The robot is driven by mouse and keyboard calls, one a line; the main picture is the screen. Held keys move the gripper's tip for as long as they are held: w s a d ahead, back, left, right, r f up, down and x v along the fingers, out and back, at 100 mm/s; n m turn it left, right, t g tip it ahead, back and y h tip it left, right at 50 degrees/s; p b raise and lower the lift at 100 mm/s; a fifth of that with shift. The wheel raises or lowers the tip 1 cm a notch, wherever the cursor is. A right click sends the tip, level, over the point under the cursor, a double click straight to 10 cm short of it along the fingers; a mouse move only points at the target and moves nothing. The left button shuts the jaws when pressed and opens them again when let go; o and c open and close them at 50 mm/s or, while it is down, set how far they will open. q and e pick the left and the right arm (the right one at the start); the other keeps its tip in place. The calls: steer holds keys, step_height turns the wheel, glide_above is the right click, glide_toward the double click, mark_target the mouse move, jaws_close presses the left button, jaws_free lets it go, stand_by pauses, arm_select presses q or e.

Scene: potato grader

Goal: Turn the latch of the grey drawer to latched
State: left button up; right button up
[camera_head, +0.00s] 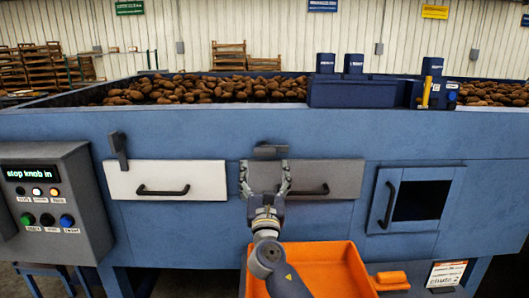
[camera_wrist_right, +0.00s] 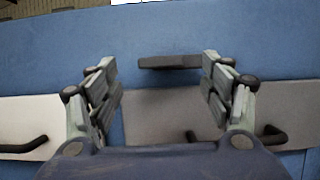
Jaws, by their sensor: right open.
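The grey drawer (camera_head: 345,172) is a flat panel with a black bar handle (camera_head: 312,191), flush in the blue machine front. Its dark grey latch (camera_head: 268,150) lies roughly horizontal just above the drawer's top edge, left of the drawer's middle. In the wrist view the latch (camera_wrist_right: 168,62) is between the fingertips, its right end close to the right finger; whether they touch I cannot tell. My right gripper (camera_head: 265,166) is open in front of the grey drawer, its fingers pointing up on either side; it also shows in the wrist view (camera_wrist_right: 158,64). My left gripper is out of view.
A white drawer (camera_head: 150,179) stands to the left, with its latch (camera_head: 118,150) hanging steeply down. An orange tray (camera_head: 347,258) is below the grey drawer. A control box (camera_head: 55,190) is at the left. A handled panel with a dark opening (camera_head: 420,200) is at the right.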

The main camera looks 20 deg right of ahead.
mark_target(266, 155)
steer(key=x, duration=0.3)
steer(key=shift+w+d, duration=0.1)
steer(key=shift+w, duration=0.25)
steer(key=p+x, duration=0.1)
steer(key=x, duration=0.2)
steer(key=shift+d+f, duration=0.1)
steer(key=shift+f, duration=0.05)
steer(key=shift+w, duration=0.15)
steer(key=c, duration=1.5)
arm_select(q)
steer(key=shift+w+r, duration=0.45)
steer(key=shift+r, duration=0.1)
arm_select(e)
steer(key=shift+d, duration=0.15)
